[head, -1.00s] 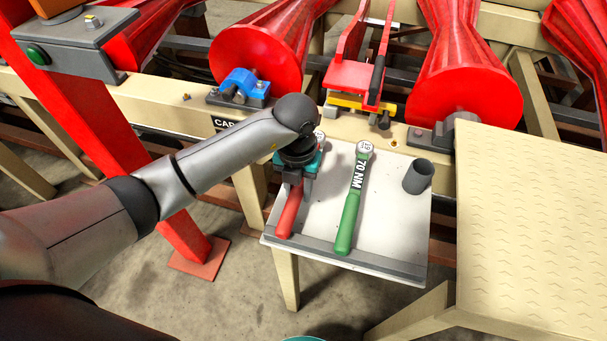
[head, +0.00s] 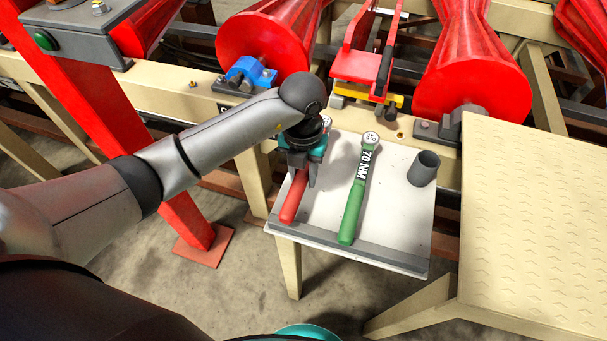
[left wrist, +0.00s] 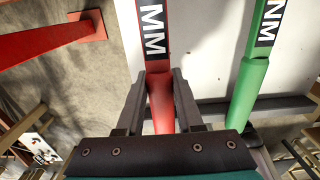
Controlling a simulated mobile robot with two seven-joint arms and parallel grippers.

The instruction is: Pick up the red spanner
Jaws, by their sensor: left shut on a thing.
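The red spanner (head: 293,198) is at the left side of the white tray (head: 395,215), its red handle toward me. My left gripper (head: 300,183) comes down over it from above and is shut on its handle. The left wrist view shows the red handle (left wrist: 161,105) between my two fingers (left wrist: 162,85), with white lettering on the dark shaft label. The gripper hides the spanner's middle in the head view. I cannot tell whether the spanner touches the tray. My right gripper is not in view.
A green spanner (head: 352,210) marked 70 NM lies just right of the red one. A grey cup (head: 424,168) stands at the tray's right. A dark lip (head: 340,243) runs along the tray's front. Red rollers stand behind; a beige tread plate (head: 530,210) is at right.

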